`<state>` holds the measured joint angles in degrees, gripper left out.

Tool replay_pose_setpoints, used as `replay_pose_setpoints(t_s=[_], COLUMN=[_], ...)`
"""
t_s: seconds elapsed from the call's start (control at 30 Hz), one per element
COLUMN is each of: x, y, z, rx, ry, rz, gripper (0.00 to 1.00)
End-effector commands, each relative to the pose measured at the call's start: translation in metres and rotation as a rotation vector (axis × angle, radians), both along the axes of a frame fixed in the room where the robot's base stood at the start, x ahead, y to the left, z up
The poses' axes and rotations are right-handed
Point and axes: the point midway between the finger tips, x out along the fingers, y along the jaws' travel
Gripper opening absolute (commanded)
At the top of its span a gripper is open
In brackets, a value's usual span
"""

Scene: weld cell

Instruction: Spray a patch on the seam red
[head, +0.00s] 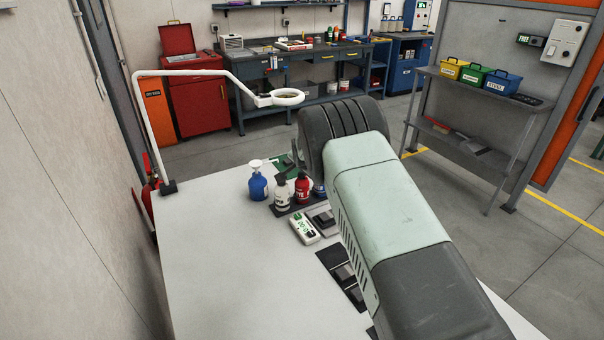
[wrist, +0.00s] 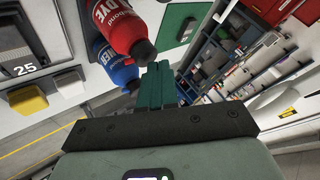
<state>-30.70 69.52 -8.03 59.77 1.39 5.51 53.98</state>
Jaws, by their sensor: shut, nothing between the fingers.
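A red bottle (head: 302,187) with a dark cap and a white DYE label stands on the white table. It also shows in the wrist view (wrist: 118,22), its dark cap close to the tips of my gripper. My gripper (wrist: 157,68) has its green fingers together with nothing between them. A blue bottle (wrist: 112,62) is beside the red one in the wrist view; in the head view it is mostly hidden by my arm. A white bottle (head: 282,190) stands left of the red one. I cannot make out a seam or a red patch; my arm hides part of the table.
A blue spray bottle (head: 258,182) with a white trigger stands left of the bottles. A white-green device (head: 304,228) and metal pieces on dark pads (head: 346,272) lie nearer. A ring magnifier (head: 262,101) overhangs the back. The table's left front (head: 235,285) is clear.

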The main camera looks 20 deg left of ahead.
Motion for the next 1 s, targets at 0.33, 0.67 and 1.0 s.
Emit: replay_pose_setpoints(t_s=[0.33, 0.67, 1.0], x=[0.0, -0.001, -0.001], y=[0.0, 0.0, 0.0], z=[-0.005, -0.007, 0.004], rx=[-0.001, -0.001, 0.0], ry=[0.0, 0.001, 0.002], rz=[0.0, 0.0, -0.001], gripper=[0.0, 0.0, 0.0])
